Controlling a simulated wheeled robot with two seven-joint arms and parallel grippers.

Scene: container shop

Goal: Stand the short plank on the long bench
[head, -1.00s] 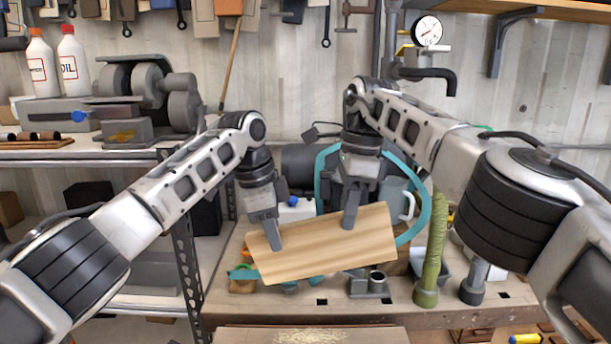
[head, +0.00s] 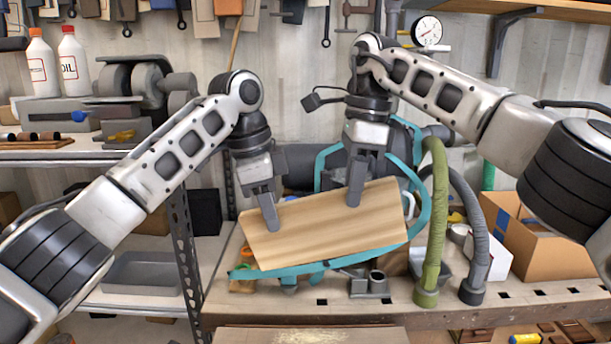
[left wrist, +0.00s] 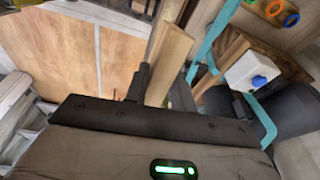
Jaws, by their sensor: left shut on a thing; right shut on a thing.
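The short plank (head: 320,236) is a light wooden board, held above the long bench (head: 445,312) and tilted, its right end higher than its left in the head view. My left gripper (head: 272,222) is shut on its upper edge near the left end. My right gripper (head: 355,198) is shut on the same edge right of the middle. In the left wrist view the plank (left wrist: 170,62) shows edge-on beside a dark finger. The plank hides part of the bench and the things behind it.
A teal band (head: 330,263) loops behind and below the plank. A green hose (head: 434,225) and a grey hose (head: 478,235) stand on the bench to the right, near a cardboard box (head: 540,243). A small grey fixture (head: 370,283) stands below the plank.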

